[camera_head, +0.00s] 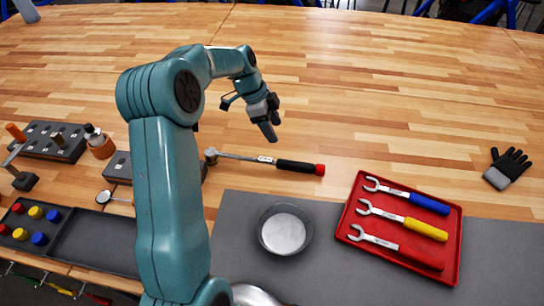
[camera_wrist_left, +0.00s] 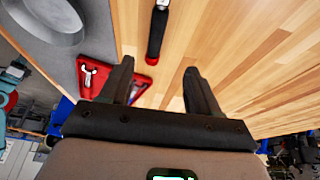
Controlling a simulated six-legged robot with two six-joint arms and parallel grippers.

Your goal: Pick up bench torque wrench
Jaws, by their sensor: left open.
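The bench torque wrench (camera_head: 298,167) lies on the wooden bench, its metal shaft and head to the left and its black handle with a red end to the right. In the left wrist view the wrench's black handle (camera_wrist_left: 157,35) points at the gap between the fingers, its red end nearest. My left gripper (camera_head: 268,128) is open and empty, pointing down above the bench, on the far side of the wrench. In the left wrist view its two fingers (camera_wrist_left: 157,68) stand apart with nothing between them. My right gripper is not in view.
A red tray (camera_head: 455,262) with three open-ended wrenches and a round metal dish (camera_head: 283,232) sit on a grey mat (camera_head: 225,225). A black-and-grey glove (camera_head: 507,167) lies at the right. Tool blocks and a bottle (camera_head: 100,146) stand at the left. The bench's far side is clear.

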